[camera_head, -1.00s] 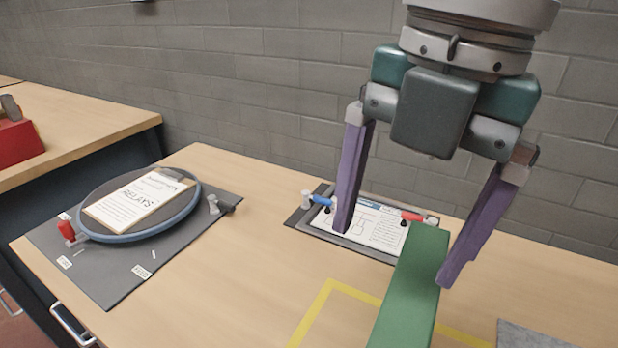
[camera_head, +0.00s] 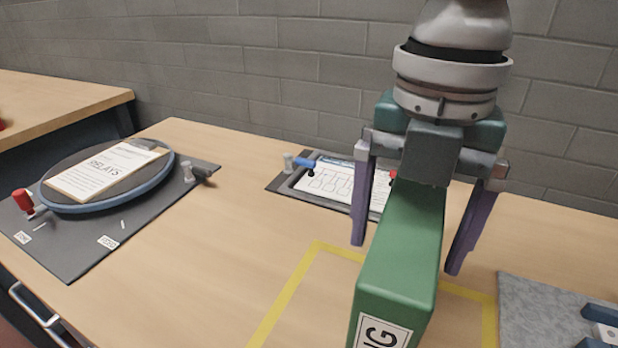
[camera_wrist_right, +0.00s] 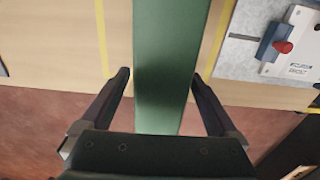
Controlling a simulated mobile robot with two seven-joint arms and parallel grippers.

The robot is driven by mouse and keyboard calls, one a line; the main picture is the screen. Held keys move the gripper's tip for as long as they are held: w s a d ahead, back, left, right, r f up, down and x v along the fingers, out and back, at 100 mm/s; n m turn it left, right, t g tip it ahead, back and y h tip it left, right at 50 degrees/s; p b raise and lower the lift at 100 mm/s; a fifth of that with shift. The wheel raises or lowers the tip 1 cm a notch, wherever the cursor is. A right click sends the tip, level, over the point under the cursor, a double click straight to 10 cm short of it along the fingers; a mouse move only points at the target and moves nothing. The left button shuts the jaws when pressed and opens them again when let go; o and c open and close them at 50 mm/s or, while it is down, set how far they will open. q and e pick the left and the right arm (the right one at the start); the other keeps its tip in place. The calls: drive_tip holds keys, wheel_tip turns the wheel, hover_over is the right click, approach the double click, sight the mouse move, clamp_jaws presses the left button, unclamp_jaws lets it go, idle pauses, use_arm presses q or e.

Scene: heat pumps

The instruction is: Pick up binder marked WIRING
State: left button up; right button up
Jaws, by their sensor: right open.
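The green binder (camera_head: 402,245) stands upright on the table inside a yellow taped outline. Its spine label (camera_head: 382,334) shows only the letters "NG" at the bottom edge of the head view. My right gripper (camera_head: 408,245) is above the binder with one purple finger on each side of it. Its jaws are open, and gaps show between the fingers and the binder. In the right wrist view the binder (camera_wrist_right: 168,60) runs between the two dark fingers (camera_wrist_right: 162,82). My left gripper is out of view.
A round blue-rimmed tray (camera_head: 60,207) with a RELAYS clipboard (camera_head: 105,170) lies on a grey mat at left. A framed diagram sheet (camera_head: 325,182) lies behind the binder. A grey panel (camera_head: 545,310) is at right. Bare table lies left of the binder.

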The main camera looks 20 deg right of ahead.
drive_tip(key=shift+f, duration=0.5)
clamp_jaws()
idle(0.4)
